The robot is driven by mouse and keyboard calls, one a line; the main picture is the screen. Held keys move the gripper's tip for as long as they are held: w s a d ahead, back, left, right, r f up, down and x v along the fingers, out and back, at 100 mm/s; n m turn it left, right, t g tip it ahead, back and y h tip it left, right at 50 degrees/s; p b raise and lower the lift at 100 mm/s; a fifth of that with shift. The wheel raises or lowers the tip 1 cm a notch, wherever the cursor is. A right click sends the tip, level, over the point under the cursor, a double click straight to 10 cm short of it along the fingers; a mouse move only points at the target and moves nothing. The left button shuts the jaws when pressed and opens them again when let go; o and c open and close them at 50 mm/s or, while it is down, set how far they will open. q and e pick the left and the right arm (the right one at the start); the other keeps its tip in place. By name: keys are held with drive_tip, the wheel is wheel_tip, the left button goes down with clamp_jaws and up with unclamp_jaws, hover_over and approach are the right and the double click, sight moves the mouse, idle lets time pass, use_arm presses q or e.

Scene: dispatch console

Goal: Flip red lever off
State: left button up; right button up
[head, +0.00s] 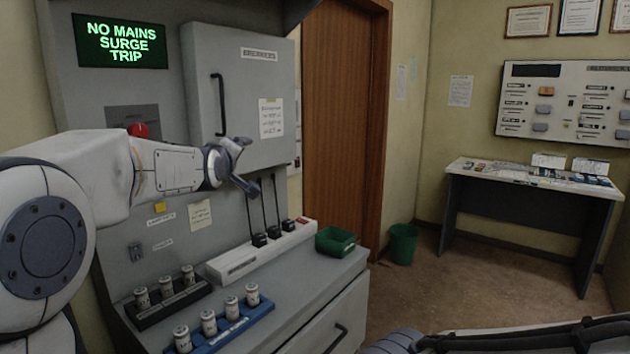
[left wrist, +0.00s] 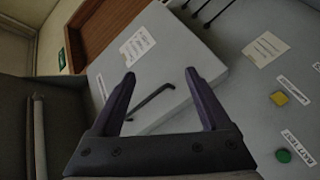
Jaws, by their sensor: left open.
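A red knob (head: 137,130), possibly the end of the red lever, shows on the grey panel below the lit display, just above my left forearm. The rest of it is hidden behind the arm. My left gripper (head: 248,166) is open and empty, in front of the lower part of the grey cabinet marked BREAKERS (head: 255,85). The cabinet is shut. In the left wrist view my open fingers (left wrist: 160,78) point towards the cabinet door, with its dark handle (left wrist: 152,103) showing between them. The red knob is not in that view. My right gripper is not in view.
The display (head: 120,41) reads NO MAINS SURGE TRIP. Fuses stand in a black rack (head: 150,316) and a blue rack (head: 225,332) on the ledge. A white strip (head: 250,258) with black plugs and a green tray (head: 335,241) sit to their right.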

use_arm(q)
drive_tip(key=s+f+m+g, duration=0.2)
drive_tip(key=s+f+g, duration=0.1)
drive_tip(key=s+f, duration=0.4)
drive_tip(key=s+f+m+g, duration=0.3)
drive_tip(key=s+f, duration=0.4)
drive_tip(key=f, duration=0.6)
drive_tip(key=s+f+m+g, duration=0.3)
drive_tip(key=s+f, duration=0.3)
drive_tip(key=f, duration=0.4)
drive_tip(key=shift+s+a+f+g, duration=0.1)
drive_tip(key=shift+s+a+g, duration=0.3)
drive_tip(key=shift+g, duration=0.3)
drive_tip(key=s+f+m+g, duration=0.2)
drive_tip(key=s+f, duration=0.1)
drive_tip(key=s, duration=0.4)
drive_tip(key=s+f+m+g, duration=0.1)
drive_tip(key=s+f+g, duration=0.1)
drive_tip(key=s+f, duration=0.3)
drive_tip(key=s+d+r+m+g+p, duration=0.2)
drive_tip(key=s+d+r+m, duration=0.5)
drive_tip(key=s+d, duration=0.6)
wheel_tip(320, 180, up, 2)
drive_tip(key=shift+s+d+h, duration=0.2)
drive_tip(key=shift+s+h, duration=0.2)
drive_tip(key=shift+s, duration=0.2)
